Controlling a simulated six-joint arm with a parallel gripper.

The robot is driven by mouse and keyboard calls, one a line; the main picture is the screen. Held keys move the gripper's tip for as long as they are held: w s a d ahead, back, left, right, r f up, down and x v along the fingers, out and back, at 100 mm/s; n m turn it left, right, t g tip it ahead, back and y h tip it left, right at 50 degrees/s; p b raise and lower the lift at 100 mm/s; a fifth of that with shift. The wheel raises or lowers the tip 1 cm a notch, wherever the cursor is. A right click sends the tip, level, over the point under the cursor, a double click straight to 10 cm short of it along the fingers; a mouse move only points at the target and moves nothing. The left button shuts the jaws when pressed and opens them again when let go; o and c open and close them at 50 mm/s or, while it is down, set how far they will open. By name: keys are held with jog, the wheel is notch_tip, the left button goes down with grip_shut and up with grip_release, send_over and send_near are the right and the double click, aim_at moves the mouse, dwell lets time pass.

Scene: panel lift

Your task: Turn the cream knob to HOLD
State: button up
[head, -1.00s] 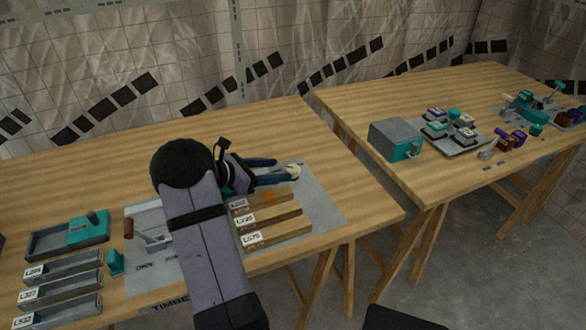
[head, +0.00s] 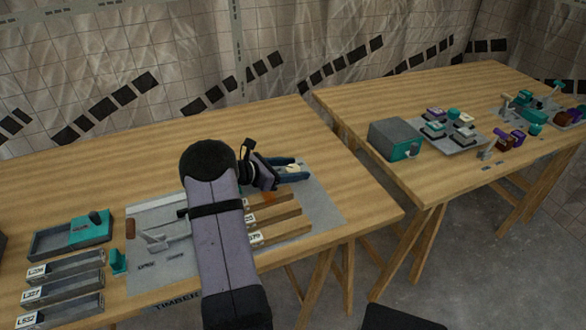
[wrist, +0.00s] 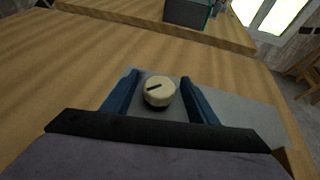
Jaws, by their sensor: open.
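The cream knob (wrist: 159,91) is round, with a dark pointer line on its top and a dark base. It stands on a grey panel (wrist: 240,115). My gripper (wrist: 159,76) is open, with one blue finger on each side of the knob and a visible gap to it. In the head view my gripper (head: 302,170) is over the back right part of the panel, and a little of the knob (head: 293,168) shows between the fingers. The HOLD mark is not readable in either view.
Several labelled wooden blocks (head: 275,220) lie on the panel near my arm. A lever (head: 158,243), a teal-and-grey tray (head: 75,238) and grey bins (head: 62,290) are to the left. A second table (head: 440,100) on the right holds a grey-teal box (head: 395,139). Bare wood lies behind the panel.

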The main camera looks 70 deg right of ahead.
jog(key=c, duration=1.1)
jog(key=shift+o, duration=0.4)
jog(key=shift+m+g+y, duration=0.3)
jog(key=shift+m, duration=0.1)
jog(key=shift+f+m+g+y+b, duration=0.1)
jog(key=shift+m+g+y+b, duration=0.2)
jog(key=shift+m+g+y, duration=0.6)
jog(key=shift+m+g+y+b, duration=0.35)
jog(key=shift+m+g+y, duration=0.05)
jog(key=shift+m, duration=0.2)
jog(key=shift+m+g+y+b, duration=0.6)
jog(key=shift+m+y+b, duration=0.25)
jog(key=shift+m+y, duration=0.25)
